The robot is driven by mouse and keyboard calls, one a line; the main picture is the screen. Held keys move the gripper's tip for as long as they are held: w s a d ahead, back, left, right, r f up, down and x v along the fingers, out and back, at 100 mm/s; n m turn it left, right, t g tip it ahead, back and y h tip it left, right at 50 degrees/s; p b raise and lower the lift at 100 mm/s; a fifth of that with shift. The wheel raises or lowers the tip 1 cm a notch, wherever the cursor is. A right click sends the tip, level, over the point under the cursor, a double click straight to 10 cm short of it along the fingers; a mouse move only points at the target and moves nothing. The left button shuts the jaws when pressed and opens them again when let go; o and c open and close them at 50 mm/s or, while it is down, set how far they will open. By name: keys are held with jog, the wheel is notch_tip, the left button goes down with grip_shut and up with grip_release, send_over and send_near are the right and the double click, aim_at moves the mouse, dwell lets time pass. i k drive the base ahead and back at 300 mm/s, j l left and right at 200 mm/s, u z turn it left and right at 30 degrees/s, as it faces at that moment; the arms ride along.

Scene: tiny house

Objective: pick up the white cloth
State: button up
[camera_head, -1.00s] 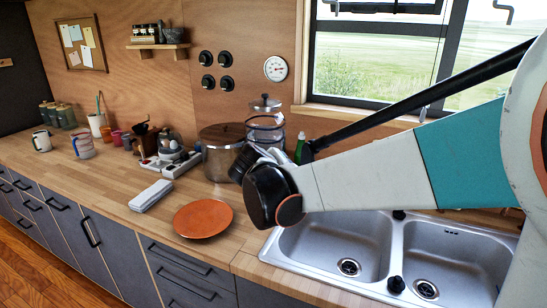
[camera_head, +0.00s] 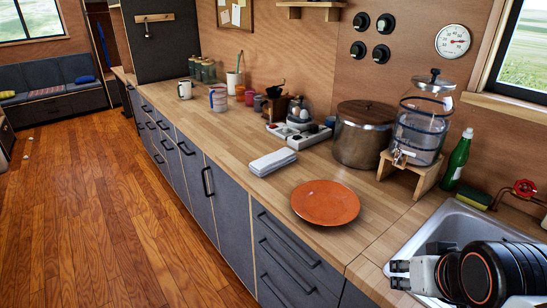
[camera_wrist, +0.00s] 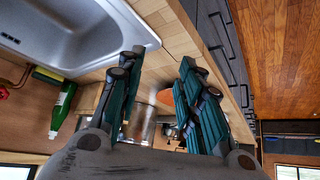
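The white cloth (camera_head: 272,162) is a folded, flat, oblong bundle on the wooden counter in the head view. It lies just behind and left of the orange plate, near the counter's front edge. My gripper (camera_wrist: 163,57) shows in the wrist view with its two teal and dark fingers spread apart and nothing between the tips. In the head view my arm's end is low at the right, over the sink, well to the right of the cloth. I cannot make out the cloth in the wrist view; the fingers hide part of the counter.
The orange plate (camera_head: 325,202) lies between the cloth and the sink (camera_head: 465,228). A steel pot (camera_head: 361,140), a water dispenser (camera_head: 420,130) and a green bottle (camera_head: 457,160) stand behind. Mugs, including a striped one (camera_head: 218,98), stand further left. Counter left of the cloth is clear.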

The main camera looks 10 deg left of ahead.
aim_at(266, 165)
jog(key=i+j, duration=0.2)
jog(key=j, duration=0.15)
jog(key=i+j+z, duration=0.1)
jog(key=i+j, duration=0.3)
jog(key=j, duration=0.25)
jog(key=i+j+z, duration=0.1)
jog(key=j, duration=0.25)
jog(key=i+j, duration=0.5)
jog(key=j, duration=0.25)
jog(key=z, duration=0.05)
